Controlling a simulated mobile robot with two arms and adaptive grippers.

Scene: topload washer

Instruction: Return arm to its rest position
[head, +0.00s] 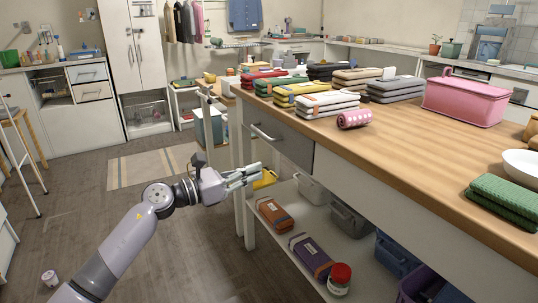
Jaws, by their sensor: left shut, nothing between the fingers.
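My left gripper (248,174) is in the middle of the head view, at the end of my left arm (145,215), which comes in from the lower left. Its fingers are shut and hold nothing. They point right, in front of the wooden table's (405,145) left end, below the tabletop and near a grey drawer (278,133). I cannot tell whether the fingertips touch the table frame. My right gripper is not in view.
Folded cloth stacks (318,98), a pink basket (466,98), a pink roll (354,119) and a white bowl (522,163) are on the table. Bins and cases (310,254) fill the shelf below.

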